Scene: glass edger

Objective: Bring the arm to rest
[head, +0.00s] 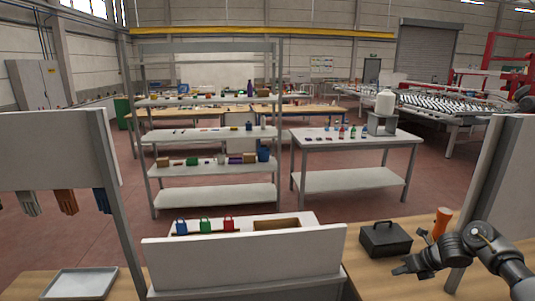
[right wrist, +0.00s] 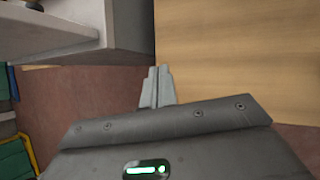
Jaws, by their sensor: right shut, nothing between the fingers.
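My right arm comes in at the lower right of the head view. Its gripper (head: 404,268) points left, beside the wooden bench top and in front of a black box. In the right wrist view the two fingers of the right gripper (right wrist: 157,86) lie together, with nothing between them. Beyond them are the edge of a wooden surface and the reddish floor. My left gripper does not show in the head view.
The black box (head: 386,239) and an orange cylinder (head: 441,222) stand on the wooden bench (head: 366,283), close to my right arm. A white panel (head: 245,260) stands front centre. A grey tray (head: 80,284) lies at lower left. Shelves (head: 205,195) stand behind.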

